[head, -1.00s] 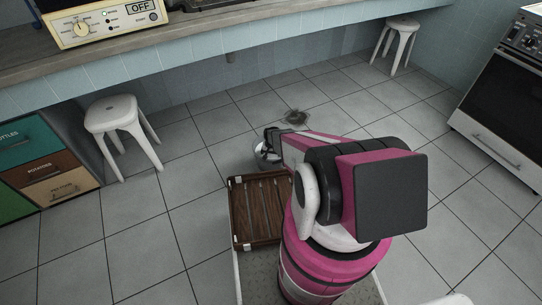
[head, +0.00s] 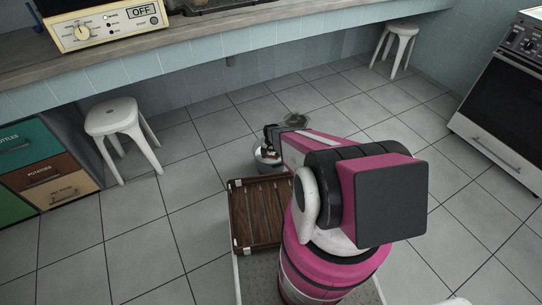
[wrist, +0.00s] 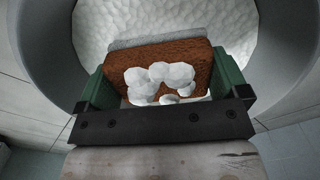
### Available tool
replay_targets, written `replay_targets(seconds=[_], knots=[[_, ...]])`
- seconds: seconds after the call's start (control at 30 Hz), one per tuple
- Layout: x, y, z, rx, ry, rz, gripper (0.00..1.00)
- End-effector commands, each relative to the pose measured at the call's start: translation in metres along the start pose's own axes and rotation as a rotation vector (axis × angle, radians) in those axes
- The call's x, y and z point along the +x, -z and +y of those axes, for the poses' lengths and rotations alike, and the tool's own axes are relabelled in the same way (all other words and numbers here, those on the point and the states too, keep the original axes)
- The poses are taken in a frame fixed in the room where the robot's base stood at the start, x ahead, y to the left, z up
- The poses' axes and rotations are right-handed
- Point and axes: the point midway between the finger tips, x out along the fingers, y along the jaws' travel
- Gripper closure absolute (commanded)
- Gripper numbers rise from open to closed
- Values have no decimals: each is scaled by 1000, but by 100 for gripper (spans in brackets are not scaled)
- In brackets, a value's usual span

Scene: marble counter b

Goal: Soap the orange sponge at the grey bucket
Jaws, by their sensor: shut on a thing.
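The orange sponge (wrist: 195,57) shows in the wrist view as a brown-orange slab with a grey layer along its far edge. Several white foam blobs (wrist: 165,75) sit on its face. My gripper (wrist: 160,82) is shut on it, with a green finger at each side. The sponge is over or in the grey bucket (wrist: 270,50), whose white foam (wrist: 140,20) fills the view behind it; I cannot tell how deep it reaches. In the head view the bucket (head: 266,156) stands on the floor, with my gripper (head: 270,134) at its top. The sponge is not discernible there.
A brown slatted wooden tray (head: 258,213) lies in front of the bucket. A floor drain (head: 297,119) is behind it. White stools stand at left (head: 118,118) and far right (head: 397,38). An oven (head: 505,95) is at right. Open tiled floor surrounds the bucket.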

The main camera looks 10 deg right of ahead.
Motion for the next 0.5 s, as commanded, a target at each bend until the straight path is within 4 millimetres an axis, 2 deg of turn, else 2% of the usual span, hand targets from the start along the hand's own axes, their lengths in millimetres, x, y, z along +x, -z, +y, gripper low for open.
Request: replay_targets(seconds=[0.5], knots=[[-32,-1,0,0,0,0,26]])
